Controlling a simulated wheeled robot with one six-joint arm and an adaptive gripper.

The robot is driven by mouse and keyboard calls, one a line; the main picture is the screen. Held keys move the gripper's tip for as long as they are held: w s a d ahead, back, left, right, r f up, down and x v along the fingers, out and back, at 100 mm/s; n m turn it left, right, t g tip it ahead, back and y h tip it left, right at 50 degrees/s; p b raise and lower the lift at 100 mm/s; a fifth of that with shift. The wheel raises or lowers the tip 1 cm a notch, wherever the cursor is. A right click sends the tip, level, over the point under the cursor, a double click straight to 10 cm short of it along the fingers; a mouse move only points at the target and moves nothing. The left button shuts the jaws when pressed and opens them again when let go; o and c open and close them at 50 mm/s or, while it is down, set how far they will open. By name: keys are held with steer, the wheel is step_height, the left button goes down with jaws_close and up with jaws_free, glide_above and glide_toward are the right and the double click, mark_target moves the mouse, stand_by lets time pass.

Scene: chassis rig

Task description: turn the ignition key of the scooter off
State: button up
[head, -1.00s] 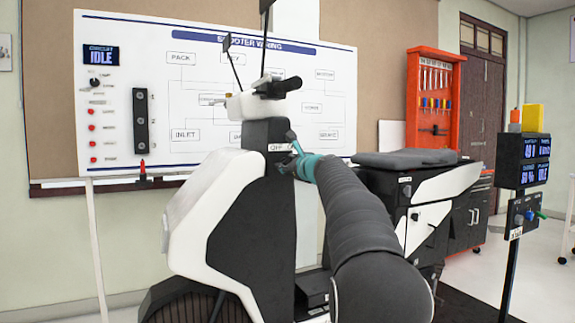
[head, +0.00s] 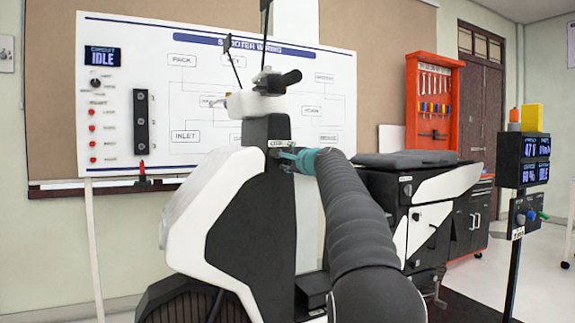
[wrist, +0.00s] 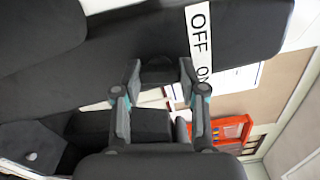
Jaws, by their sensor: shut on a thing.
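The white and black scooter (head: 250,215) stands in the middle of the head view. My gripper (head: 283,154) is at its dark front panel, just below a small white label (head: 281,143). In the wrist view the label (wrist: 203,45) reads OFF and ON. There, my gripper (wrist: 159,70) has its two fingers either side of a small dark key (wrist: 160,73) and is shut on it. The key's lower part and its slot are mostly hidden, so its exact angle is hard to tell.
A meter stand (head: 521,190) is at the right, showing about 47 V and IDLE. The seat (head: 405,158) and an orange tool rack (head: 433,100) lie right of my arm.

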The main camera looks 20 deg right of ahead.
steer(key=shift+n+b, duration=0.4)
steer(key=shift+n, duration=0.8)
steer(key=o, duration=1.1)
steer(key=shift+o, duration=0.2)
steer(key=s, duration=1.2)
steer(key=shift+d, duration=0.15)
